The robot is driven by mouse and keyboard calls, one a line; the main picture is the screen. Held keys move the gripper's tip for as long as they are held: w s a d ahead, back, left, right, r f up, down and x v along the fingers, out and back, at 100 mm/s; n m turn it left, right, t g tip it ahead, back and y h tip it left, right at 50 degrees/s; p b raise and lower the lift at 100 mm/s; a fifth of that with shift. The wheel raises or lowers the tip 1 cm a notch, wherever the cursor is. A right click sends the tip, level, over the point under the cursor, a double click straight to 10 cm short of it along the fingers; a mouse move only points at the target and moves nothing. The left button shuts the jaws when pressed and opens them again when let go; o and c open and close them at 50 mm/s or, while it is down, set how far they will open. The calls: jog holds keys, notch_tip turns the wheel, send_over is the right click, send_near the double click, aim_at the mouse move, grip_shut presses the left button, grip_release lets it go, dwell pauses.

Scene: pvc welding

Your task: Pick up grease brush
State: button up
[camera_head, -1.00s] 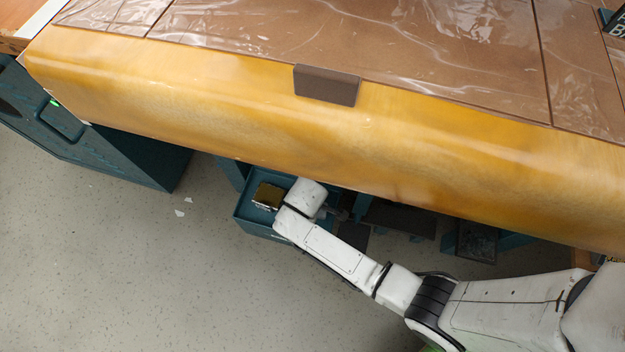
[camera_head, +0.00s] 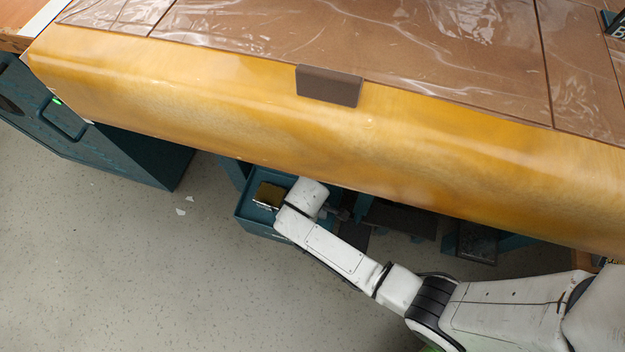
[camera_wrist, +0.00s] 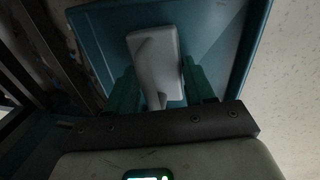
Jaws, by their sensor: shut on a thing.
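In the wrist view a pale grey brush-like thing, taken as the grease brush (camera_wrist: 156,62), has a broad flat part and a narrower stem running toward my palm. My gripper (camera_wrist: 160,80) is shut on it, with one dark teal finger on each side. Behind it is a blue open drawer or tray (camera_wrist: 92,38). In the head view the same kind of blue drawer (camera_head: 246,212) sticks out under the bench edge. My gripper and the brush are hidden there behind my arm and the bench.
A dark yellow-topped item (camera_head: 268,195) lies in the drawer beside my wrist. The yellow-edged bench (camera_head: 200,110) overhangs the drawer closely. A teal cabinet (camera_head: 130,155) stands at the left.

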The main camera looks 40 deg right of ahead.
jog(key=shift+r+p, duration=0.35)
jog(key=shift+r, duration=0.35)
jog(key=s+r+p, duration=0.1)
jog(key=r+p, duration=0.1)
jog(key=s+r+p, duration=0.2)
jog(key=r, duration=0.1)
jog(key=s+d+r+p, duration=0.1)
jog(key=s+r+p, duration=0.1)
jog(key=r, duration=0.1)
jog(key=shift+r, duration=0.1)
jog(key=s+r+p, duration=0.1)
jog(key=s, duration=0.2)
jog(key=s+d+r+p, duration=0.1)
jog(key=s, duration=0.2)
jog(key=s+r+p, duration=0.1)
jog(key=s, duration=0.1)
jog(key=shift+s+d+r, duration=0.2)
jog(key=shift+s+d, duration=0.1)
jog(key=shift+s, duration=0.1)
